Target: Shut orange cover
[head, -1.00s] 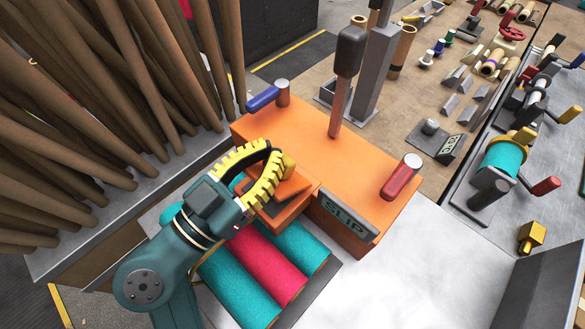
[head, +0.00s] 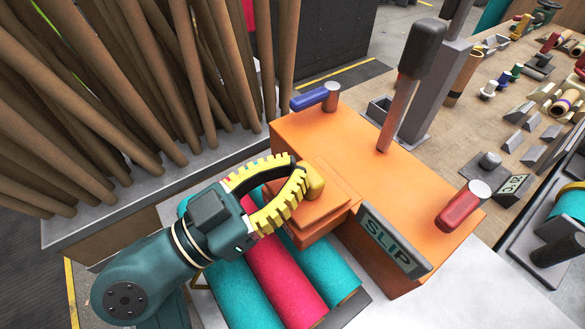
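The orange cover (head: 322,211) is a square panel on the near left side of the orange machine housing (head: 348,136). It looks flat, with no dark gap showing, though my fingers hide its left part. A yellow knob (head: 316,180) stands on it. My gripper (head: 300,170) reaches in from the lower left, its two yellow-and-black fingers curving together beside the knob. They seem to touch the knob, but whether they hold it is hidden.
Teal and pink felt rolls (head: 284,287) lie below the cover. Brown tubes (head: 130,85) stand at the left.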

